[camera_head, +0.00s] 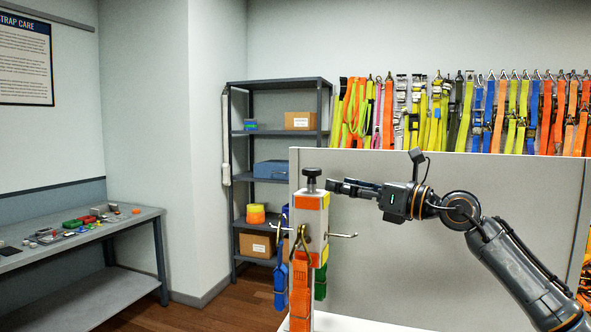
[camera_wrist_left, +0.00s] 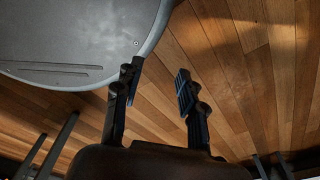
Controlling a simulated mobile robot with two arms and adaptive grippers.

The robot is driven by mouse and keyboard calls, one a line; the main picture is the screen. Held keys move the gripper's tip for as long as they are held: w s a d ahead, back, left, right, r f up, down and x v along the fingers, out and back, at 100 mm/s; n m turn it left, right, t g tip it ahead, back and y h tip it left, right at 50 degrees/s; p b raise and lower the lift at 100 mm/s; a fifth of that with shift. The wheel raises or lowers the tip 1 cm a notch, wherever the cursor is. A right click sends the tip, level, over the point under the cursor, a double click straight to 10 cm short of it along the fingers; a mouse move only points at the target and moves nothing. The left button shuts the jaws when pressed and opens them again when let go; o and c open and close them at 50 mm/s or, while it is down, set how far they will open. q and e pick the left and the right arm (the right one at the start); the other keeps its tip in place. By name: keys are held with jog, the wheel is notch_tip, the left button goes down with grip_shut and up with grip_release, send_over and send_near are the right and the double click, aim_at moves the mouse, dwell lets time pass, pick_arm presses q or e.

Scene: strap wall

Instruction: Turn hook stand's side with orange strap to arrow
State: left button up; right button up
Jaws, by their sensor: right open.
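The hook stand (camera_head: 310,222) is a pale upright post with a black knob (camera_head: 312,179) on top and metal hooks on its sides. An orange strap (camera_head: 300,292) hangs on the side facing my head camera, below an orange patch. A blue strap (camera_head: 280,284) hangs at the left and a green strap (camera_head: 320,283) at the right. I cannot make out an arrow. My right gripper (camera_head: 332,186) is open beside the top of the stand, just right of the knob; contact is unclear. My left gripper (camera_wrist_left: 157,78) is open and empty in the left wrist view, above the wooden floor.
A grey panel (camera_head: 440,240) stands behind the stand, with many straps hanging on the wall beyond. A shelf rack (camera_head: 281,82) with boxes is behind at the left. A grey workbench (camera_head: 85,237) with small items stands at far left. Wooden floor lies between.

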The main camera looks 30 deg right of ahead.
jog(key=d+r+h, duration=0.2)
jog(key=d, duration=0.2)
jog(key=p, duration=0.4)
send_near(316, 169)
jog(key=w, duration=0.2)
jog(key=p+x, duration=0.1)
jog(key=x, duration=0.1)
jog(key=p+x, duration=0.1)
jog(key=x, duration=0.2)
jog(key=a+p+x, duration=0.1)
jog(key=x, duration=0.1)
jog(key=shift+w+r+p, duration=0.15)
jog(key=shift+w+p, duration=0.05)
jog(key=shift+p, duration=0.1)
jog(key=shift+w+a, duration=0.3)
jog(key=shift+w, duration=0.35)
pick_arm(q)
notch_tip(316, 169, up, 8)
pick_arm(e)
jog(key=shift+f, duration=0.2)
pick_arm(q)
jog(key=shift+s, duration=0.15)
pick_arm(e)
jog(key=shift+c, duration=0.4)
grip_shut()
